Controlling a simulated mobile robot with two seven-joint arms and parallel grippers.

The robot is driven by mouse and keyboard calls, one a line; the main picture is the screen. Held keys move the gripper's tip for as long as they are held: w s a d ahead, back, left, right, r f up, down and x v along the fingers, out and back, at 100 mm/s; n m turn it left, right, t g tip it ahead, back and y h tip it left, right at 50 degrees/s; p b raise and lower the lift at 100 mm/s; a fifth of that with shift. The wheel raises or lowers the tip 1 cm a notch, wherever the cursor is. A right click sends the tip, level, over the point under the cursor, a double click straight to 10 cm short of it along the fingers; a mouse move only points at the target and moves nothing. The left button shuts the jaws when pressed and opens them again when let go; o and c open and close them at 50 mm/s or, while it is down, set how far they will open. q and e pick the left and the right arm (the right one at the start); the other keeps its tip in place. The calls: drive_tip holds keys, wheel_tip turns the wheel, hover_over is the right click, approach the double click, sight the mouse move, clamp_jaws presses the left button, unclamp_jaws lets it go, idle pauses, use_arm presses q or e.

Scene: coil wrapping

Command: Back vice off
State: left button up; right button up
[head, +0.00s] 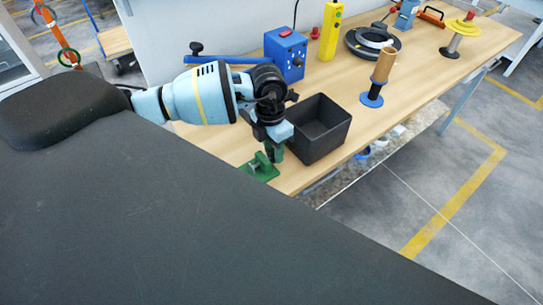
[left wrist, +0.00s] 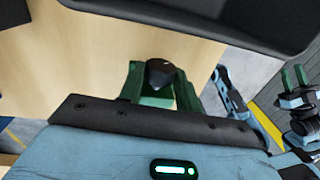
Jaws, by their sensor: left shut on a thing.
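A small green fixture (head: 259,167), which looks like a vice, sits near the front edge of the bench. My left gripper (head: 272,151) reaches down beside it and partly hides it. In the left wrist view my left gripper (left wrist: 158,88) has its green fingers on either side of a dark rounded knob (left wrist: 160,72), and it is shut on it. A green part (left wrist: 157,101) shows below the knob. How the knob joins the fixture is hidden. My right gripper (left wrist: 295,78) shows only in the left wrist view, fingers apart and empty, away from the bench.
A black open bin (head: 322,128) stands close right of my left gripper. Behind are a blue box (head: 286,55) and a blue bar (head: 222,60). A cardboard tube (head: 383,66) on a blue stand is farther right. The wooden bench is clear between them.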

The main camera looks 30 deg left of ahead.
use_arm(q)
drive_tip(key=shift+d, duration=0.1)
drive_tip(key=shift+s+d+t+y, duration=0.1)
drive_tip(key=shift+t+y, duration=0.15)
drive_tip(key=shift+y, duration=0.35)
drive_tip(key=shift+s+d+t+y, duration=0.1)
drive_tip(key=shift+t+y, duration=0.15)
drive_tip(key=shift+y, duration=0.35)
drive_tip(key=shift+d+y, duration=0.15)
drive_tip(key=shift+y, duration=0.25)
drive_tip(key=shift+s+d+f+t+y, duration=0.1)
drive_tip(key=shift+t+y, duration=0.2)
drive_tip(key=shift+y, duration=0.2)
drive_tip(key=shift+d+t+y, duration=0.1)
drive_tip(key=shift+t+y, duration=0.2)
drive_tip(key=shift+y, duration=0.2)
drive_tip(key=shift+a, duration=0.1)
drive_tip(key=o, duration=0.6)
